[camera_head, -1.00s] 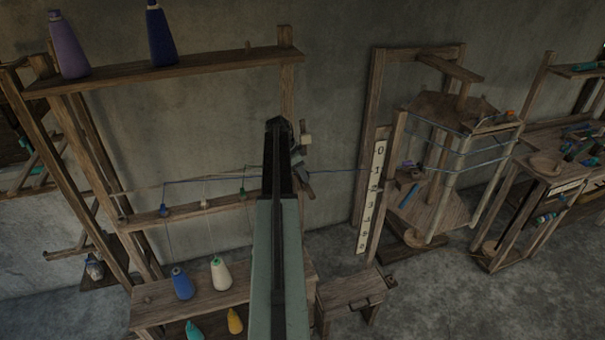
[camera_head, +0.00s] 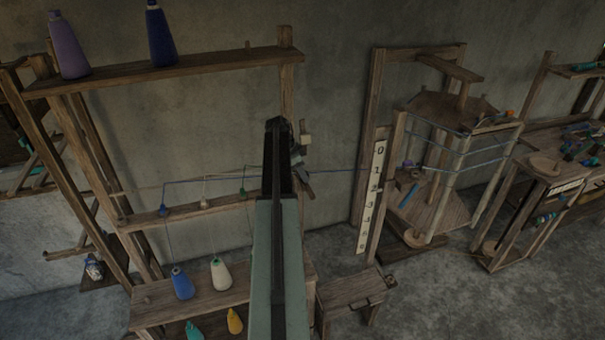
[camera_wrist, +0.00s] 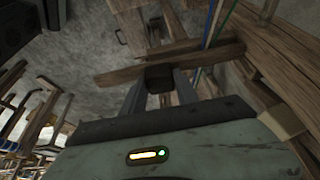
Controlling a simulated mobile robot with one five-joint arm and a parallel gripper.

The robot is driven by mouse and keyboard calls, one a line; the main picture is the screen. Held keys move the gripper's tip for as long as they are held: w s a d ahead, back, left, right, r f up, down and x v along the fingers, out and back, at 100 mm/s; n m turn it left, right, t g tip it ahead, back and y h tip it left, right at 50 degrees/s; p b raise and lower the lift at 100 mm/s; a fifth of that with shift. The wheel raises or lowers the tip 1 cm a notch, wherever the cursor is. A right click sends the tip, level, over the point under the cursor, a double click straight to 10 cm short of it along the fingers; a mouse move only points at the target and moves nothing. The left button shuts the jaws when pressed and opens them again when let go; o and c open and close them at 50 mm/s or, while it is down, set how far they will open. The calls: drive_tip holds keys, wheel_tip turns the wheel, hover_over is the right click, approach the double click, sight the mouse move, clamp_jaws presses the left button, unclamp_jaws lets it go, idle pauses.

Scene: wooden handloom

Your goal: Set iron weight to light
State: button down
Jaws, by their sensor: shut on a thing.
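The iron weight is a small dark block (camera_wrist: 159,77) in the wrist view, on a wooden lever bar (camera_wrist: 115,76) that runs across the picture. My gripper (camera_wrist: 160,92) has one finger on each side of the block and is shut on it. In the head view my arm covers most of this spot. Only the end of a wooden bar (camera_head: 305,186) and a pale block (camera_head: 305,139) show beside it. Any light or heavy marking on the bar is too small to tell.
A wooden rack with yarn cones (camera_head: 181,283) stands at left. A blue thread (camera_head: 335,170) runs right to a reel (camera_head: 455,135) behind a numbered board (camera_head: 371,190). A low stool (camera_head: 350,290) stands below. Grey floor is clear at the lower right.

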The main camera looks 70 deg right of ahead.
drive_tip(key=w+d, duration=0.3)
drive_tip(key=shift+w+d, duration=0.1)
drive_tip(key=shift+d, duration=0.3)
drive_tip(key=shift+a, duration=0.1)
drive_tip(key=c, duration=0.9)
unclamp_jaws()
drive_tip(key=p+v, duration=0.7)
drive_tip(key=shift+a+r, duration=0.1)
drive_tip(key=shift+r, duration=0.25)
